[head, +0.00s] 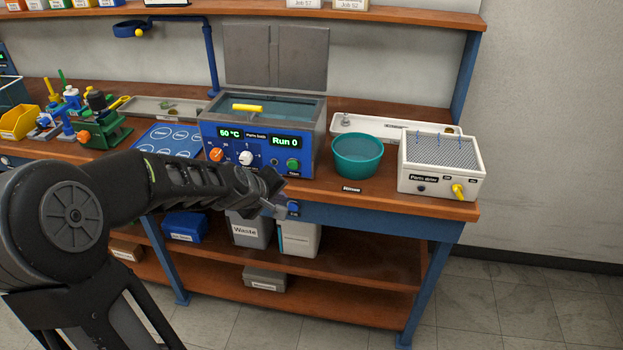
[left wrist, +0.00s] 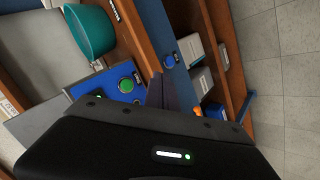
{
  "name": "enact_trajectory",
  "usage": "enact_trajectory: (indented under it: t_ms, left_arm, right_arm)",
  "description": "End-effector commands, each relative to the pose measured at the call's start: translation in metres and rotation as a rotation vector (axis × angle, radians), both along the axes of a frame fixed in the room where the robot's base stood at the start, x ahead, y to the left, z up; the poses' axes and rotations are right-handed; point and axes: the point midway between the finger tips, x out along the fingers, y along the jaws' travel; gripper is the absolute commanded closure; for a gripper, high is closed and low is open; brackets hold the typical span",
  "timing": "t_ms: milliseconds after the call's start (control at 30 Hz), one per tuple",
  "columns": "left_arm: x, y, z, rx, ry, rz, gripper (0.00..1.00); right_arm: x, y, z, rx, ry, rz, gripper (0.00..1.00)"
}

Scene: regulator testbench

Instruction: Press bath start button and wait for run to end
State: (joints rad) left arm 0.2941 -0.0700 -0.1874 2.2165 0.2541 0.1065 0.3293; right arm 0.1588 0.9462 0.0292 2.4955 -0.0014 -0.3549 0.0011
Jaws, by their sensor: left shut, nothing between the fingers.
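The parts bath (head: 262,140) stands on the bench with a blue front panel. Its displays read "50 °C" and "Run 0". The panel has an orange knob (head: 216,155), a white dial (head: 246,158) and a green button (head: 293,164). The green button also shows in the left wrist view (left wrist: 126,85), beside my left gripper's fingers (left wrist: 156,92). In the head view my left gripper (head: 279,200) is shut and empty, just below and left of the green button, apart from it. My right gripper is not in view.
A teal rinse bowl (head: 357,156) and a white parts dryer (head: 440,168) stand right of the bath. A blue button (head: 293,207) sits on the bench's front edge near my left gripper. Bins, including one marked Waste (head: 250,231), stand on the lower shelf.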

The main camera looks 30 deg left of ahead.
Motion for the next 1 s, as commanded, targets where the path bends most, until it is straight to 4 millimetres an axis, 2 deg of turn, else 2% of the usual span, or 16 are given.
enact_trajectory:
  t_ms: [367, 533, 1000]
  left_arm:
    - [0.001, 0.000, 0.000, 0.000, 0.000, 0.000, 1.00]
    - [0.008, 0.003, 0.000, 0.001, 0.001, 0.000, 1.00]
    - [0.061, 0.021, 0.000, 0.000, 0.001, 0.000, 1.00]
  right_arm:
    - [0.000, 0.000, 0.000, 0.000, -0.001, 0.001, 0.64]
    - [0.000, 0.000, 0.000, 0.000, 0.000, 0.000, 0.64]
    - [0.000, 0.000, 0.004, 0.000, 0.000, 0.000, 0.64]
